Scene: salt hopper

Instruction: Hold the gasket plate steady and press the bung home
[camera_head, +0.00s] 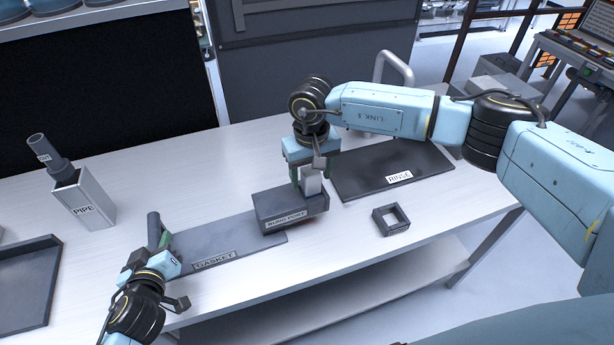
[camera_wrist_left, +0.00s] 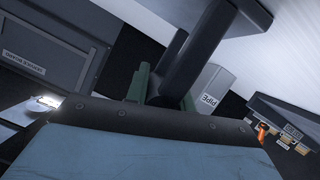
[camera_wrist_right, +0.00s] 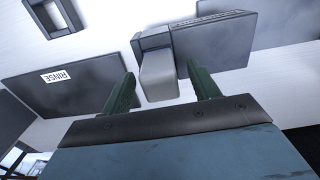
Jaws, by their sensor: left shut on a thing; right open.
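The dark gasket plate (camera_head: 232,233), labelled GASKET, lies flat on the bench with its right end against the bung port block (camera_head: 280,205). My left gripper (camera_head: 163,240) is shut on the plate's upright handle (camera_head: 153,226) at its left end; the handle also shows in the left wrist view (camera_wrist_left: 203,45). The light grey bung (camera_head: 312,183) stands upright at the right part of the block; how deep it sits cannot be told. My right gripper (camera_head: 308,184) is open, its green fingers either side of the bung, which also shows in the right wrist view (camera_wrist_right: 158,76).
A dark RINSE mat (camera_head: 375,172) lies behind right. A small square frame (camera_head: 391,219) is right of the block, near the front edge. A PIPE holder (camera_head: 85,205) with a dark pipe stands left, beside a dark tray (camera_head: 25,290).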

